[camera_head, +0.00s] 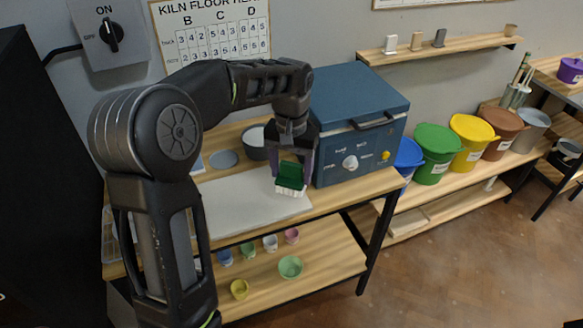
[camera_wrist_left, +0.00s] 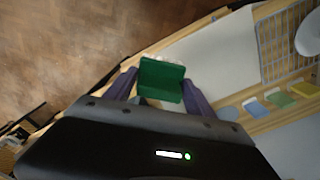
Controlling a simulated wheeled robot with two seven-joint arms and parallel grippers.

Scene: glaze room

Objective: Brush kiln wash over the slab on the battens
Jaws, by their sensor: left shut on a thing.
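A pale grey slab (camera_head: 240,205) lies flat on the wooden table; the battens under it are hidden. My left gripper (camera_head: 292,170) is shut on a green brush (camera_head: 291,178) with white bristles pointing down. The brush is at the slab's right end, close to the blue kiln; I cannot tell whether the bristles touch the slab. In the left wrist view the green brush (camera_wrist_left: 161,79) sits between my purple fingers, with the slab (camera_wrist_left: 215,50) beyond it. A dark grey pot (camera_head: 254,143), with a pale inside, stands behind the slab. My right gripper is not in view.
The blue kiln (camera_head: 357,130) stands just right of the brush. A grey disc (camera_head: 223,159) lies behind the slab. A wire rack (camera_wrist_left: 285,45) and coloured tiles (camera_wrist_left: 279,98) show in the left wrist view.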

